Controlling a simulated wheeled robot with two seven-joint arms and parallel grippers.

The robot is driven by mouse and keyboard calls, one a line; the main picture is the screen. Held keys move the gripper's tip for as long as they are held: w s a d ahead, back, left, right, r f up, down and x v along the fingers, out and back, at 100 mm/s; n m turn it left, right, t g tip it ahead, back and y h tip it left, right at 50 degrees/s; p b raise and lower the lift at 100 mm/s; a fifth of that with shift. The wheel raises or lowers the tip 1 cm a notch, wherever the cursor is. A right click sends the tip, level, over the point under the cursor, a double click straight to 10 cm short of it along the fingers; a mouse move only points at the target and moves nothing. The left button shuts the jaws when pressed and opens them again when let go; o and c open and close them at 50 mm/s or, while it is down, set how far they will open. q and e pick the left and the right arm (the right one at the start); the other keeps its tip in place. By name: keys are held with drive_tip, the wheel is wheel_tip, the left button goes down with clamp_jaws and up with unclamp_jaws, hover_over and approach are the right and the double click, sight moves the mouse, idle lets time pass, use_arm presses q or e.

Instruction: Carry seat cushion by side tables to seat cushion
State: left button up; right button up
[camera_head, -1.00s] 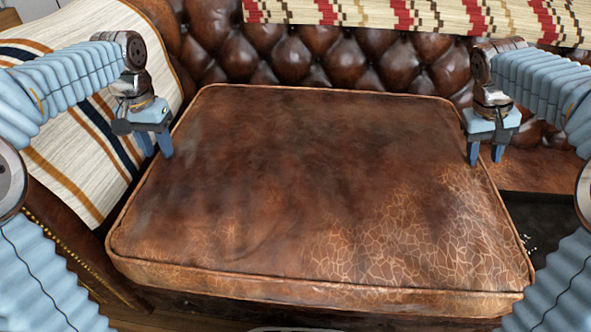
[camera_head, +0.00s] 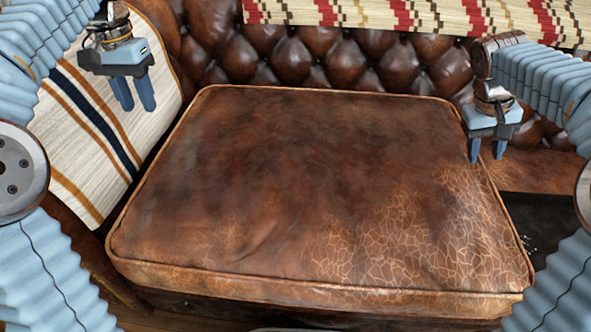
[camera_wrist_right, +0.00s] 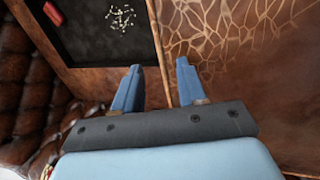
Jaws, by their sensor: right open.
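A large brown leather seat cushion (camera_head: 310,190) with piped edges and a cracked patina lies on the tufted leather sofa in the head view. Its cracked surface also shows at the right of the right wrist view (camera_wrist_right: 240,50). My left gripper (camera_head: 137,107) is open and empty, raised above and left of the cushion's far left corner, in front of the striped cloth. My right gripper (camera_head: 487,160) is open at the cushion's right edge. In the wrist view its fingers (camera_wrist_right: 157,82) lie on either side of the edge piping; contact cannot be told.
The tufted backrest (camera_head: 340,60) stands behind the cushion, with a patterned throw (camera_head: 430,14) above it. A striped cloth (camera_head: 110,130) covers the left armrest. A dark recess (camera_wrist_right: 105,35) with pale bits and a red object lies beside the cushion's right edge.

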drive_tip(key=v, duration=1.1)
drive_tip(key=shift+f, duration=0.1)
